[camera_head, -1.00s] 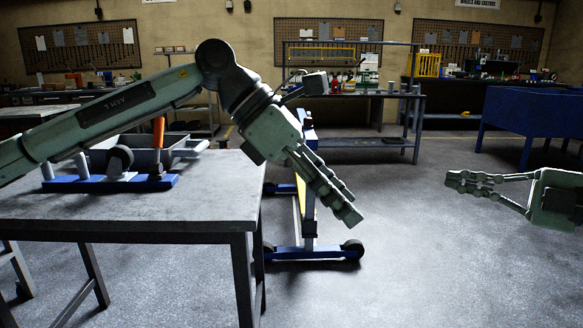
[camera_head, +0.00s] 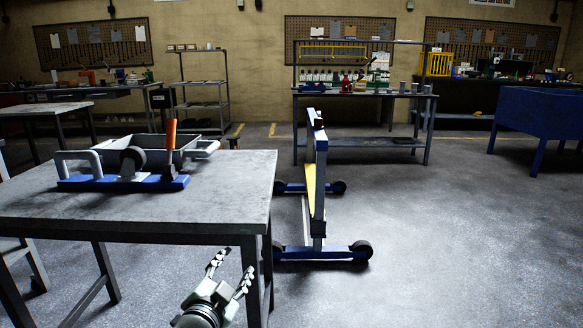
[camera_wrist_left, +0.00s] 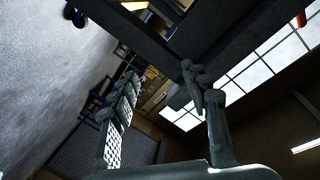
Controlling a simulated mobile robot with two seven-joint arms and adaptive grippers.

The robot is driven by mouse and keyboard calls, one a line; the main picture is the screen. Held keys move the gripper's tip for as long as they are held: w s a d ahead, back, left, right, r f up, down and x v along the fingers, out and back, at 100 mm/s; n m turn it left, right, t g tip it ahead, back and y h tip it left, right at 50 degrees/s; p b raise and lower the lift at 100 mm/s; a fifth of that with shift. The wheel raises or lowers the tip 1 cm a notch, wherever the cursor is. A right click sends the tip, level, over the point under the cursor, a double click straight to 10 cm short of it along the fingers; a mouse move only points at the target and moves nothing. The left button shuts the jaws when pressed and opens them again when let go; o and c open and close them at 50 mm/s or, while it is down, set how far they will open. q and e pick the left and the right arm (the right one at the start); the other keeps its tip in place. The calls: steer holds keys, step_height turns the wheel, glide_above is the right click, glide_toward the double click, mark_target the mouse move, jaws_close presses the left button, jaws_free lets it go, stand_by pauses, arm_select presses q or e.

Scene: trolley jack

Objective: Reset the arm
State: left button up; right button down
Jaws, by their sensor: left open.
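My left gripper (camera_head: 233,269) is low at the bottom of the head view, pointing up, beside the near right leg of the grey table. Its two fingers are apart with nothing between them. In the left wrist view the spread fingers (camera_wrist_left: 160,88) also frame no held object. The trolley jack (camera_head: 130,160), grey with a blue base, dark wheel and upright orange handle (camera_head: 171,136), rests on the table, above and left of the gripper and apart from it. My right gripper is not in view.
The grey table (camera_head: 225,205) stands close to my left gripper; a dark beam-like part (camera_wrist_left: 150,40) crosses the wrist view above the fingers. A blue wheeled frame (camera_head: 318,190) stands on the floor to the right. The floor (camera_head: 450,240) at right is clear.

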arm_select(q)
steer(key=s+a+f+n+g+y, duration=0.25)
steer(key=s+a+f+g, duration=0.2)
steer(key=s+f, duration=0.4)
steer(key=s+a+f+n+g+y, duration=0.1)
steer(key=s+a+f+n+g, duration=0.35)
steer(key=f, duration=0.75)
steer(key=s+a+f+g, duration=0.2)
steer(key=s+f, duration=0.2)
steer(key=s, duration=0.5)
steer(key=s+a+f+n+g, duration=0.1)
steer(key=s+a+f+g, duration=0.1)
steer(key=s, duration=0.8)
step_height(320, 180, down, 3)
steer(key=shift+s+a+r, duration=0.15)
steer(key=shift+s+a, duration=0.15)
steer(key=shift+a, duration=0.55)
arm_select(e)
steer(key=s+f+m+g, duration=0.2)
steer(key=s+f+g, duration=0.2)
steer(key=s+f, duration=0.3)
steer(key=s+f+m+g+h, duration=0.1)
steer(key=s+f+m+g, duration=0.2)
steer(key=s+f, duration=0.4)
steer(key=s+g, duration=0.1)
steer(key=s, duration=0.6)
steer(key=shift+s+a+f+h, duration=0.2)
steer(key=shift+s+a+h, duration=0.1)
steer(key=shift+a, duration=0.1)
